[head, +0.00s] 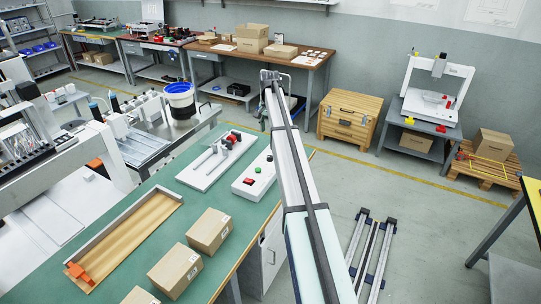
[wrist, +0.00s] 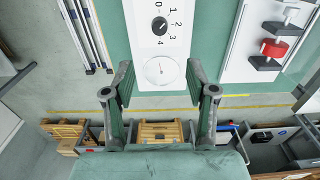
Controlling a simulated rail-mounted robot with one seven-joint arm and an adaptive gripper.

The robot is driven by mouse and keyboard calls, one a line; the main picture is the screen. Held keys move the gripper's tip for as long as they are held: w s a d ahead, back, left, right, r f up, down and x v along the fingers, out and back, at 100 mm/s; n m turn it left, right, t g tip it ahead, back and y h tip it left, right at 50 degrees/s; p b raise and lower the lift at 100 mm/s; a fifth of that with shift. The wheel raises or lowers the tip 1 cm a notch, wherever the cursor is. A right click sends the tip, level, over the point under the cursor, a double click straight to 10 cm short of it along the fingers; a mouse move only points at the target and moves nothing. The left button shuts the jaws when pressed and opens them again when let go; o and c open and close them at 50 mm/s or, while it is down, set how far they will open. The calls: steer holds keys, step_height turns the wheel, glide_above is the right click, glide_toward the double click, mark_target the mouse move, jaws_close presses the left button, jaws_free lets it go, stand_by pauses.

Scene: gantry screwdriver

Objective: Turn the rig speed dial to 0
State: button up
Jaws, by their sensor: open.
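The speed dial (wrist: 159,26) is a small black round knob on a white panel (wrist: 147,48) in the wrist view. A round white gauge (wrist: 160,71) sits below the dial on the same panel. My gripper (wrist: 159,82) is open and empty, its two fingers apart at either side of the gauge, below the dial in the picture. It is not touching the knob. In the head view, I cannot make out the dial.
A red-topped device (wrist: 273,48) lies right of the panel. Open floor (head: 400,210) lies at right.

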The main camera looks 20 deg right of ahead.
mark_target(270, 157)
step_height(270, 157, down, 14)
steer(key=p, duration=0.3)
steer(key=shift+f, duration=0.15)
jaws_close()
